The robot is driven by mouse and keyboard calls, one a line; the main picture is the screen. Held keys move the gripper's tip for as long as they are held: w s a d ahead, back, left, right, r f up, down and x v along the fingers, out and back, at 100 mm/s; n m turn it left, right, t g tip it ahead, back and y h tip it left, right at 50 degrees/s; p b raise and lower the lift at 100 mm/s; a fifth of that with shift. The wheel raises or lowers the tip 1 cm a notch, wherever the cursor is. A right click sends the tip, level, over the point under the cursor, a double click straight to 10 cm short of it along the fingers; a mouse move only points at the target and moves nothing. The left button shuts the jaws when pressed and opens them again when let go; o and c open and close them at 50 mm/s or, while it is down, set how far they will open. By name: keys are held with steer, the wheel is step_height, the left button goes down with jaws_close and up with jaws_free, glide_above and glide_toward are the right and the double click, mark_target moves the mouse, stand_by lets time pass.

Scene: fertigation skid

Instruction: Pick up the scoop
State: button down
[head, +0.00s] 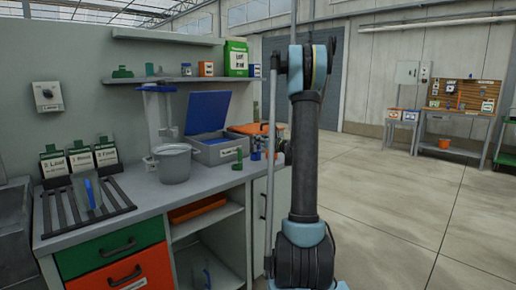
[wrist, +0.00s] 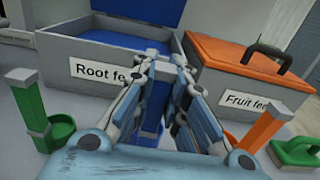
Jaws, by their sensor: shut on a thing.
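My gripper (wrist: 160,75) is shut on the upright handle of a blue scoop (wrist: 154,112) in the wrist view. The fingers hide much of the scoop, and I cannot tell if it touches the counter. A green scoop (wrist: 30,110) with an upright handle and a round cup stands to the left.
An open bin labelled "Root feed" (wrist: 75,75) with a blue lid stands behind my gripper. A closed orange-lidded "Fruit feed" bin (wrist: 245,100) is beside it. A green handled block (wrist: 298,152) lies at right. A grey pot (head: 173,165) and sloped rack (head: 60,211) occupy the counter's left.

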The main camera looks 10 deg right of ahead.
step_height(320, 180, up, 16)
stand_by(0.4)
stand_by(0.4)
